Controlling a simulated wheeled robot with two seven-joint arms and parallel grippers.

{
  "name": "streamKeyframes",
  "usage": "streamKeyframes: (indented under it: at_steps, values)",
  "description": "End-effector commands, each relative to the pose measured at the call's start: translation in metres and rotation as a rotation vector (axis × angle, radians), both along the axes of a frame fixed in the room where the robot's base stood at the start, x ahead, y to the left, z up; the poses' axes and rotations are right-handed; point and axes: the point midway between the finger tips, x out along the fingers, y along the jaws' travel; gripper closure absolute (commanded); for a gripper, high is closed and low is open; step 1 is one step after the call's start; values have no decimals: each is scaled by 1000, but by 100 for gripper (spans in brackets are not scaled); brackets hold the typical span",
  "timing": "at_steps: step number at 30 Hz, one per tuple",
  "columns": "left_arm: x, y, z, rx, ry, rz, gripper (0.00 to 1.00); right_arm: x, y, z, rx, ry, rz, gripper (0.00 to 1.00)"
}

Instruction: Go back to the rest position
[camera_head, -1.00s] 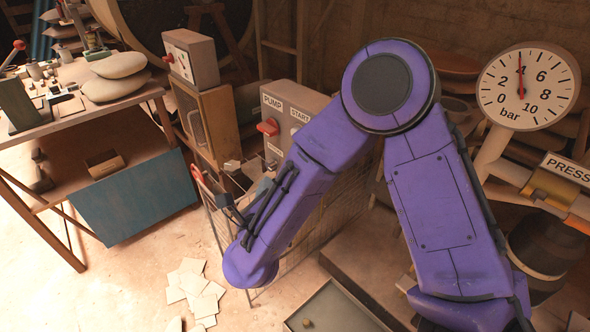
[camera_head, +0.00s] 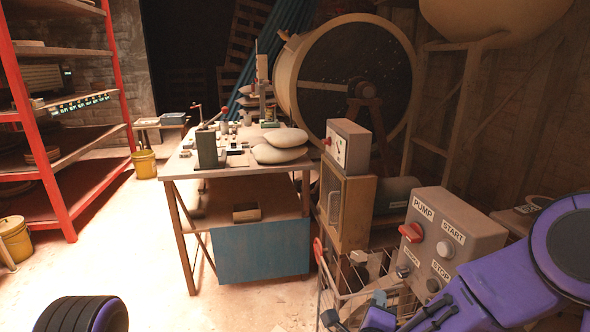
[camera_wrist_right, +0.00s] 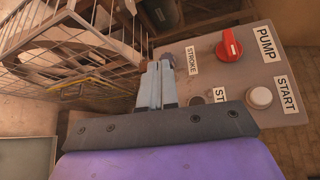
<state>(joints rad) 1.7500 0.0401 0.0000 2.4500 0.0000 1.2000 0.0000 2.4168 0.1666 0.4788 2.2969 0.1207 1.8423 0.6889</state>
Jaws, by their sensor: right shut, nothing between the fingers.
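My right gripper (camera_head: 377,299) is low in the head view, partly cropped by the bottom edge, above a wire cart. In the right wrist view its two grey fingers (camera_wrist_right: 158,84) are together with nothing between them. The fingers appear in front of the left edge of a grey control box (camera_wrist_right: 205,70); I cannot tell whether they touch it. My purple right arm (camera_head: 505,285) crosses the lower right corner. A dark ribbed part with purple (camera_head: 82,314) at the bottom left looks like my left arm. My left gripper is out of view.
The control box (camera_head: 470,222) has a red PUMP switch (camera_head: 411,232) and START and STOP buttons. A workbench (camera_head: 240,172) carries sacks (camera_head: 281,146). Red shelving (camera_head: 42,160) is at left.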

Motion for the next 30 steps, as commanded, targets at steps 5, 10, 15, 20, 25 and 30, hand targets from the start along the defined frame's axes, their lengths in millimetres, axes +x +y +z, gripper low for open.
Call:
streamKeyframes:
  at_steps: [5,10,15,20,25,30]
  values:
    - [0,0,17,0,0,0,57,-53,-15,-120,-574,587,406,100]
    - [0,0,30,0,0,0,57,-146,-47,-203,-838,988,732,100]
    - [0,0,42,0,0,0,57,-241,-84,-243,-898,1270,916,100]
    - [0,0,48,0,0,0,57,-289,-100,-254,-891,1389,956,100]
    - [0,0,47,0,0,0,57,-296,-100,-258,-882,1403,965,100]
    - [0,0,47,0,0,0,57,-296,-100,-258,-882,1401,963,100]
